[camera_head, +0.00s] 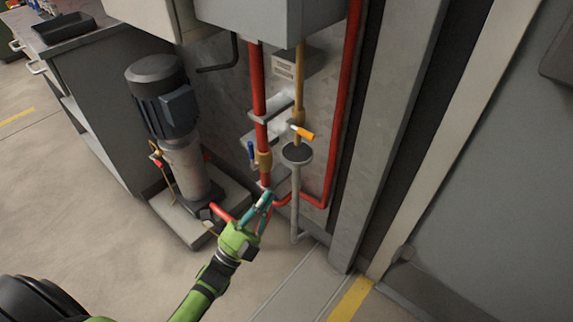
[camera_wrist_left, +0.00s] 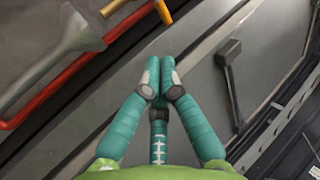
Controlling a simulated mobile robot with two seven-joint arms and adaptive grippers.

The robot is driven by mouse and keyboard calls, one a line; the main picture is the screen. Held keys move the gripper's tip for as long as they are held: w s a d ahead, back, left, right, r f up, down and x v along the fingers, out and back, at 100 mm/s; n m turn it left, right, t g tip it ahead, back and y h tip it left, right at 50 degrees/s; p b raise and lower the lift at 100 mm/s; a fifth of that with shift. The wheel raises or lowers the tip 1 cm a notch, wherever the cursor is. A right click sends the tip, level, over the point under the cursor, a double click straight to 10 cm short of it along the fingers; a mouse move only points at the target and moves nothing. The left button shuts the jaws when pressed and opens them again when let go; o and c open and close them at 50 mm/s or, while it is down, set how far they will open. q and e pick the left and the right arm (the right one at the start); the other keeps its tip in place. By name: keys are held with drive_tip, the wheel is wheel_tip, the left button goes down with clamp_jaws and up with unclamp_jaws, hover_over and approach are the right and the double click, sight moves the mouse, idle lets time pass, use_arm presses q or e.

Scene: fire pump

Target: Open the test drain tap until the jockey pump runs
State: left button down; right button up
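An orange lever handle (camera_head: 303,133), apparently the test drain tap, is on the yellow-brass vertical pipe (camera_head: 299,80). It points to the right, just above a dark-topped grey funnel (camera_head: 297,153) with a drain pipe below. The jockey pump (camera_head: 168,105), apparently the upright dark motor on a grey body, stands left of the pipes. My left gripper (camera_head: 268,196) is below and left of the handle, in front of the red pipes and apart from the handle. In the left wrist view its teal fingertips (camera_wrist_left: 167,68) meet with nothing between them. My right gripper is out of view.
A blue-handled valve (camera_head: 252,153) is on the red riser (camera_head: 259,90) left of the drain pipe. A grey box (camera_head: 270,12) hangs above. A grey post (camera_head: 385,130) stands to the right. The floor (camera_head: 90,220) at left is open.

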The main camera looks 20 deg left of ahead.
sight(305, 137)
use_arm(q)
drive_tip(key=x, duration=1.3)
drive_tip(key=shift+p, duration=0.4)
drive_tip(key=shift+w+d+r, duration=0.15)
drive_tip(key=shift+w, duration=0.15)
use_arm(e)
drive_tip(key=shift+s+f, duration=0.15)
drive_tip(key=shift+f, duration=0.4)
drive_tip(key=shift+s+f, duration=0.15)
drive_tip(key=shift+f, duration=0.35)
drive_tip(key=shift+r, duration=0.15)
